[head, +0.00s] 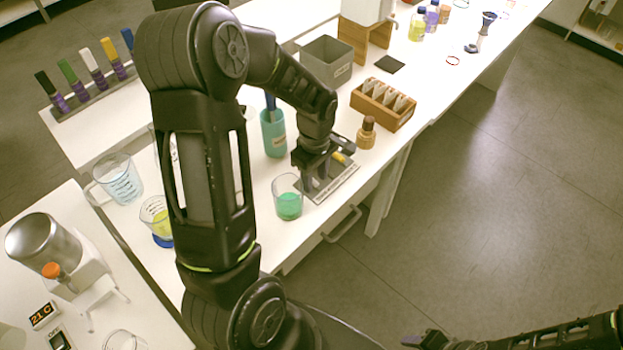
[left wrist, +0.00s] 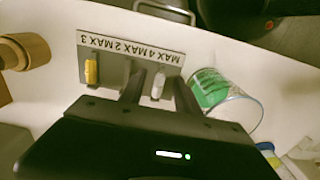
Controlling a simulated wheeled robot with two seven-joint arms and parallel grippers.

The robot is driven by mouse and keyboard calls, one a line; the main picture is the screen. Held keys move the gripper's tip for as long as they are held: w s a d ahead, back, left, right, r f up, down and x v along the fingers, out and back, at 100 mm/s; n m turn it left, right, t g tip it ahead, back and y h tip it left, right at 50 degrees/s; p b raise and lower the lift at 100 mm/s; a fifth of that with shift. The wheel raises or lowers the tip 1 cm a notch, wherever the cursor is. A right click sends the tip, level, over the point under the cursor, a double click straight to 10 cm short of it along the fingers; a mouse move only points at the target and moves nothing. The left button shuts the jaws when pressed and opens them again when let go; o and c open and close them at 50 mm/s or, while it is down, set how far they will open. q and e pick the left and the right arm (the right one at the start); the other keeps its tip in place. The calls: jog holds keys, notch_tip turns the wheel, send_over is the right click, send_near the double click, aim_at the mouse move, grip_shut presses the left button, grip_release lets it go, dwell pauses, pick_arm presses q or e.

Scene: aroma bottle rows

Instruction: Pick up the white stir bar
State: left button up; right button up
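The white stir bar (left wrist: 158,85) lies on a grey labelled tray (left wrist: 111,75), toward its right side in the left wrist view. A yellow bar (left wrist: 91,72) lies at the tray's left; it also shows in the head view (head: 338,157). My left gripper (left wrist: 161,88) is open, with one finger on each side of the white bar and gaps between. In the head view my left gripper (head: 316,182) points down at the tray (head: 338,186) and hides the white bar. My right gripper (head: 424,341) is at the bottom right edge, too partial to judge.
A beaker of green liquid (head: 288,197) stands close to the left gripper, beside the tray. A brown bottle (head: 366,133), a wooden rack (head: 383,105) and a teal cup (head: 273,133) stand around it. The floor at right is clear.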

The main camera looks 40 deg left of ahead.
pick_arm(q)
grip_shut()
dwell(0.5)
